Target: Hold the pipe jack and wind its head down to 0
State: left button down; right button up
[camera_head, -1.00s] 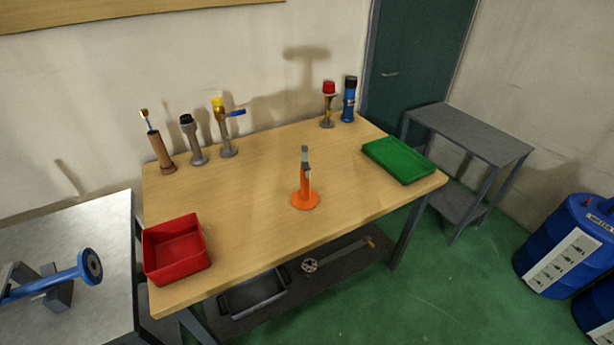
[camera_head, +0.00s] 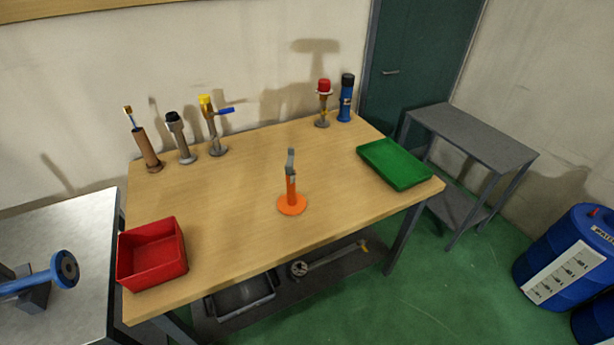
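The pipe jack (camera_head: 291,188) stands upright near the middle of the wooden table (camera_head: 240,225). It has a round orange base, an orange post and a grey head (camera_head: 291,160) on top. Nothing touches it. The height of its head cannot be read at this size. Neither of my grippers is in view.
A red bin (camera_head: 152,255) stands at the table's front left, a green tray (camera_head: 395,163) at its right. Several valve-like fittings (camera_head: 213,125) line the back edge, with a blue one (camera_head: 346,98) at the back right. A metal bench (camera_head: 75,235) adjoins left. Table space around the jack is clear.

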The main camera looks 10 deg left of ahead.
aim_at(289, 166)
jog(key=i+l+u, duration=0.3)
jog(key=i+l, duration=0.15)
jog(key=l, duration=0.25)
jog(key=i+l+u, duration=0.15)
jog(key=l, duration=0.25)
